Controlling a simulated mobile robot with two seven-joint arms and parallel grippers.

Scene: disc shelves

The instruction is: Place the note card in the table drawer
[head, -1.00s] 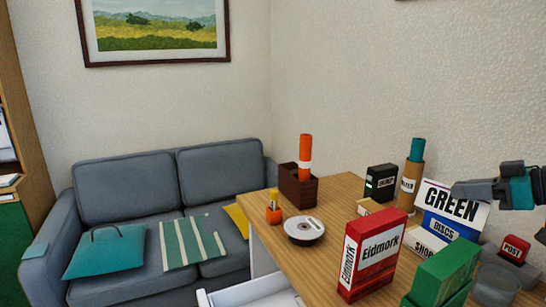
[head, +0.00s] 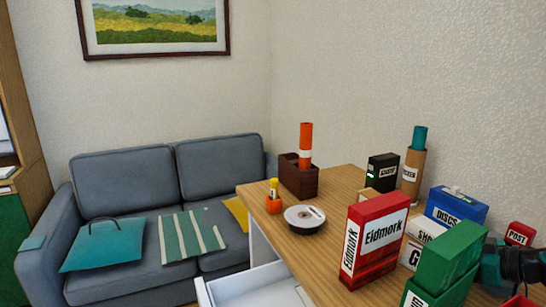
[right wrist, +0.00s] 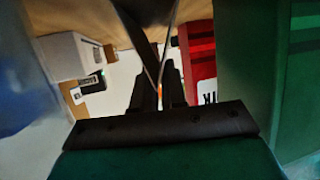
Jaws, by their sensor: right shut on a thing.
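The note card (head: 411,257) is white with a big black G showing. It stands low behind the green box, which hides most of it. My right gripper (right wrist: 161,88) is shut on the card, which looks nearly edge-on in the right wrist view. In the head view the right gripper's fingers are hidden behind the green box, and only dark wrist parts show at the right edge. The white table drawer (head: 240,281) is pulled open at the table's front left. Its visible inside looks empty. My left gripper is not in view.
A red Eidmork box (head: 377,236) stands between the card and the drawer, with green boxes (head: 450,258) nearer. A blue DISCS box (head: 455,206) and a red POST box (head: 520,234) stand behind.

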